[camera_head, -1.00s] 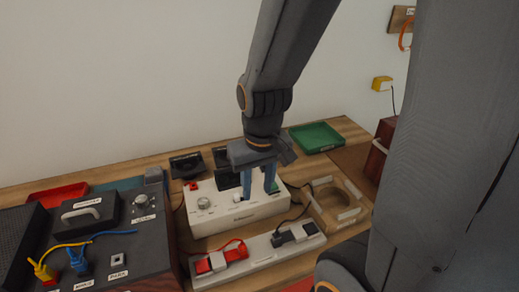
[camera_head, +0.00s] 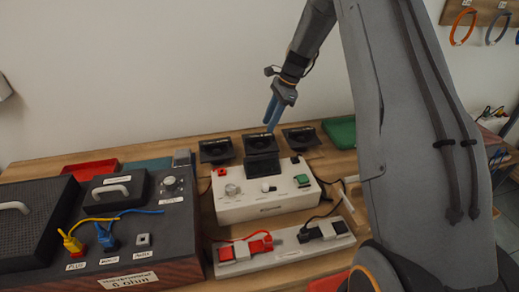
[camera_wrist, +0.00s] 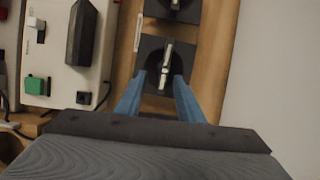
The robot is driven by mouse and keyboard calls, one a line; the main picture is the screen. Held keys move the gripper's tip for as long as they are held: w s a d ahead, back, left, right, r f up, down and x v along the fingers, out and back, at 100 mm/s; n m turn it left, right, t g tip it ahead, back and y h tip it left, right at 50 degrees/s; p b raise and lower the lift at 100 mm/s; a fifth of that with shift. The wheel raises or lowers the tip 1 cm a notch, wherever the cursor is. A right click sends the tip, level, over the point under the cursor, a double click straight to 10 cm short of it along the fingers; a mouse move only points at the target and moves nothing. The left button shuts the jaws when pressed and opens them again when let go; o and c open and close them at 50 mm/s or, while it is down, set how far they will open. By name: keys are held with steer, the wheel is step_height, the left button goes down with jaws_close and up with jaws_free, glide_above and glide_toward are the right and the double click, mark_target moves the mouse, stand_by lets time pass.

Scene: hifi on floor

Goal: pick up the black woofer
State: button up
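Three black square pieces with round cones stand in a row at the back of the bench in the head view: a left one (camera_head: 216,150), a middle one (camera_head: 260,143) and a right one (camera_head: 301,137). Their labels are unreadable, so I cannot tell which is the woofer. My gripper (camera_head: 270,127) points down above the row, between the middle and right pieces. In the wrist view its blue fingers (camera_wrist: 163,85) are apart and empty. Beyond them lies a black piece (camera_wrist: 151,50) with a pale upright bar. A second one (camera_wrist: 180,14) is partly cut off.
A white control box (camera_head: 250,207) with a raised dark screen stands in front of the row. A green tray (camera_head: 341,132) lies to the right, and a dark console (camera_head: 180,235) stands at the left. The wall rises close behind the bench.

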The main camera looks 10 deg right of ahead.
mark_target(260, 136)
steer(key=shift+w+d+f+m, duration=0.1)
steer(key=shift+w+f+m, duration=0.2)
steer(key=shift+w, duration=0.15)
steer(key=shift+w+f, duration=0.1)
steer(key=shift+f, duration=0.1)
steer(key=p+x, duration=0.1)
steer(key=x, duration=0.2)
steer(key=a+p+x, duration=0.1)
steer(key=p+x, duration=0.1)
steer(key=x, duration=0.1)
steer(key=shift+a, duration=0.15)
steer(key=shift+a+f, duration=0.15)
steer(key=shift+f, duration=0.25)
